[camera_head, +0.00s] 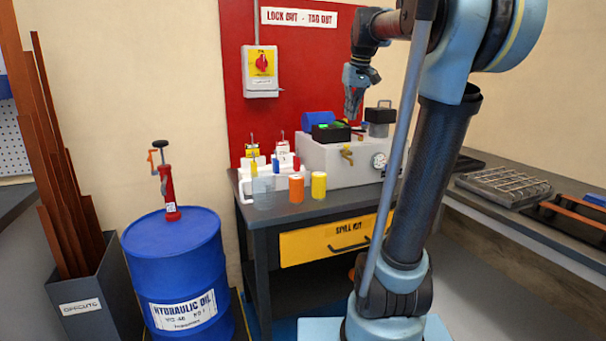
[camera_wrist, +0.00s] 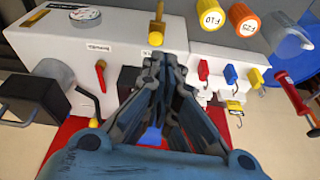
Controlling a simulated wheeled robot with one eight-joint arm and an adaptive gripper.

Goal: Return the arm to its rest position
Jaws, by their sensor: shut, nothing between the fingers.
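My gripper (camera_head: 353,103) hangs from my arm above the grey hydraulic unit (camera_head: 330,165), in front of the red lock-out board (camera_head: 237,105). In the wrist view my gripper (camera_wrist: 160,65) has its fingers drawn together at the tips, shut and empty. It points down toward the unit and the bench top items. The upper arm rises at the right of the head view and bends over to the left at the top. Nothing is seen held between the fingers.
A bench (camera_head: 262,217) carries an orange canister (camera_head: 296,188), a yellow canister (camera_head: 318,185) and a clear jug (camera_head: 263,192). A blue oil drum (camera_head: 172,265) with a red hand pump (camera_head: 169,190) stands left. A side bench (camera_head: 500,212) is at right.

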